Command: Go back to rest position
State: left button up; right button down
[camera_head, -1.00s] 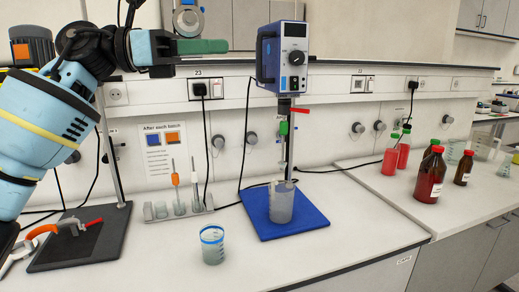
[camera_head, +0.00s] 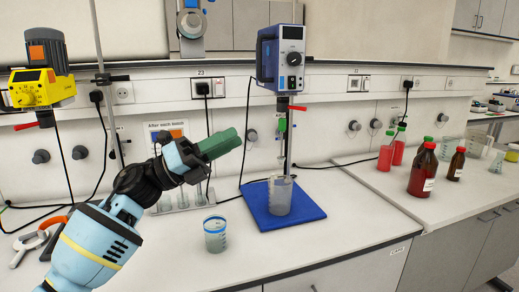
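My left gripper (camera_head: 218,145) is a green-tipped tool on a light blue arm. It is held above the bench, in front of the rack and the wall notice, apart from anything. Its fingers show as one green block from this side, so I cannot tell whether they are open or shut. My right gripper is not in view.
A beaker with a blue rim (camera_head: 215,236) stands below my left gripper. A beaker (camera_head: 280,195) stands on a blue mat (camera_head: 308,214) under a blue overhead stirrer (camera_head: 281,56). A yellow stirrer (camera_head: 38,88) is at left. Brown bottles (camera_head: 422,178) stand at right.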

pick_arm(q)
jog(key=s+a+f+n+t+y, duration=0.3)
jog(key=f+n+t+y, duration=0.15)
jog(key=f+n, duration=0.7)
jog(key=s+a+f+n+t+y, duration=0.25)
jog(key=f+n+t+y, duration=0.2)
jog(key=f+n, duration=0.7)
jog(key=s+a+f+n+t+y, duration=0.3)
jog(key=f+n+y, duration=0.35)
jog(key=f, duration=0.85)
jog(key=s+a+f+n+g+y, duration=0.1)
jog(key=s+f+n+g, duration=0.1)
jog(key=s+f+n, duration=0.2)
jog(key=s+a+f+n+g+y, duration=0.2)
jog(key=s+f, duration=0.8)
jog(key=s, duration=0.7)
jog(key=s+a+f+n+g+y+p, duration=0.1)
jog(key=s+a+f+n+g+y, duration=0.1)
jog(key=s+f+n+g, duration=0.2)
jog(key=s+f+n, duration=0.1)
jog(key=s+f, duration=0.2)
jog(key=s, duration=0.3)
jog(key=shift+s+f+n, duration=0.15)
jog(key=shift+s+n, duration=0.2)
jog(key=shift+s, duration=0.05)
